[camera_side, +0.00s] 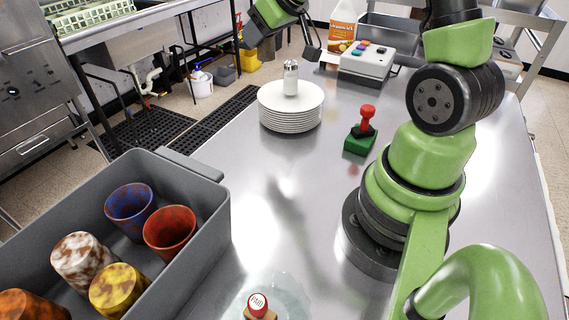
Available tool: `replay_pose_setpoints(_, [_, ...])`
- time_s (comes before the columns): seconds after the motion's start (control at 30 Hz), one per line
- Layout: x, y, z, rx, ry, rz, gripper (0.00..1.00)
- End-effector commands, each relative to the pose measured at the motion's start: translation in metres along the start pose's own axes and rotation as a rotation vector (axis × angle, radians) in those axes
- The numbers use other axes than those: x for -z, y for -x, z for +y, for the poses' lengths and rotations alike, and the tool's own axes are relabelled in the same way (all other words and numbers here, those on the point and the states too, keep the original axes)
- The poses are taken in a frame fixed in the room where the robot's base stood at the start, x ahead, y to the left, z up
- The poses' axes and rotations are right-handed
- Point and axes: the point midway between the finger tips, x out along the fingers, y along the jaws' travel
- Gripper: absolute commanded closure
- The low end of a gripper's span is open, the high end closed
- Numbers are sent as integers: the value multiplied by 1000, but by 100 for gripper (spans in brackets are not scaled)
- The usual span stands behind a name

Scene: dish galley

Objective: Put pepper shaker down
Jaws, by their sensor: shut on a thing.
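The pepper shaker (291,79), a small white shaker with a grey metal cap, is upright at the top of a stack of white plates (290,114). Its base appears to meet the top plate; a small gap cannot be ruled out. My gripper (311,46) shows only in part as dark pieces at the top of the picture, just above and right of the shaker's cap. It is shut on the shaker, though the contact between fingers and shaker is not clear from here.
A grey bin (216,213) with several mottled cups fills the lower left. A button box (366,67) and orange-labelled jug (341,28) are behind. The counter's middle is clear.

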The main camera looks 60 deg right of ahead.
Motion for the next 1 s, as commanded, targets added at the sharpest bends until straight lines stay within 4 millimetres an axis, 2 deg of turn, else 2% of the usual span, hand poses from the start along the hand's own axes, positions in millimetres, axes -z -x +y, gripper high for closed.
replay_pose_setpoints(0.03, [-4,4,-13,13,10,-1,86])
replay_pose_setpoints(0.1, [-9,8,-26,25,22,-2,86])
replay_pose_setpoints(0.27, [-22,17,-50,51,50,-7,86])
replay_pose_setpoints(0.4, [-39,22,-70,106,119,-13,86])
replay_pose_setpoints(0.67, [-66,7,-75,318,353,-17,86])
replay_pose_setpoints(0.8, [-88,3,-79,471,496,-23,86])
replay_pose_setpoints(1.0, [-124,7,-86,689,696,-16,86])
